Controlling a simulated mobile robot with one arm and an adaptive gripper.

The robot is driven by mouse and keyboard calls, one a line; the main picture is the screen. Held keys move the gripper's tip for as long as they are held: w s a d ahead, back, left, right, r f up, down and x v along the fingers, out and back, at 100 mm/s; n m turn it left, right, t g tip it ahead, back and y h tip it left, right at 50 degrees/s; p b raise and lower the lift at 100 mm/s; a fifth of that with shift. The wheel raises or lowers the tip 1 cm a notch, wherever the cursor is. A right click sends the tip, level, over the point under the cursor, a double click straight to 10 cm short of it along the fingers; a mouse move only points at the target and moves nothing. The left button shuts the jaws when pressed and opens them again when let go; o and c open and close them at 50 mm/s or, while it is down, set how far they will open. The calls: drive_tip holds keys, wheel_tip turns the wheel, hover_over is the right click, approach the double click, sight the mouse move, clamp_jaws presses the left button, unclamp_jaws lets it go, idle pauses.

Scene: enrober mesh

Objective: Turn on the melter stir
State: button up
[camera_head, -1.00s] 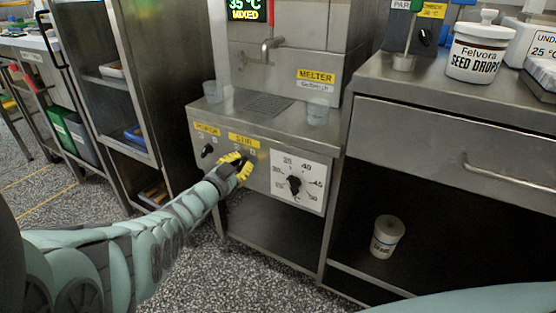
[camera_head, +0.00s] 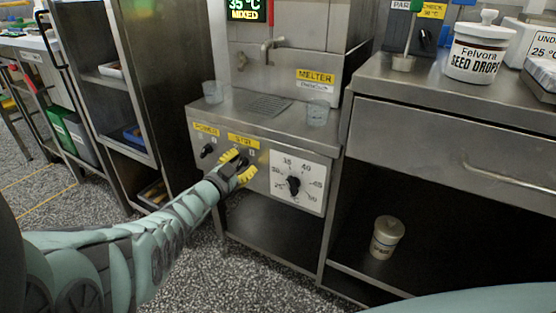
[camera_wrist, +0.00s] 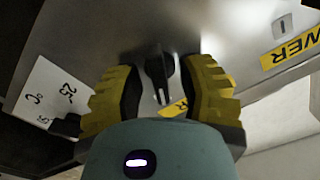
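The melter (camera_head: 215,125) is a steel unit with a front panel. Its black stir knob (camera_head: 242,161) sits under the yellow STIR label (camera_head: 243,141). My gripper (camera_head: 238,167) is at this knob, with its yellow-padded fingers apart on either side. In the wrist view, the knob (camera_wrist: 160,78) stands between the fingertips of my gripper (camera_wrist: 163,85), with a visible gap to each finger. The knob's pale pointer line runs nearly up and down in that view. The fingers partly hide the STIR label and markings, so I cannot tell the selected position.
The black power knob (camera_head: 207,151) is to the left, and the temperature dial (camera_head: 294,185) is close on the right. Clear cups (camera_head: 317,113) stand on the melter's ledge. A steel counter (camera_head: 420,80) adjoins on the right.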

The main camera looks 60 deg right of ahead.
sight(239, 166)
drive_tip(key=shift+a, duration=0.2)
drive_tip(key=shift+s+a+f, duration=0.1)
drive_tip(key=shift+a, duration=1.9)
drive_tip(key=a, duration=0.7)
drive_tip(key=shift+s+a, duration=0.35)
drive_tip(key=shift+a, duration=0.05)
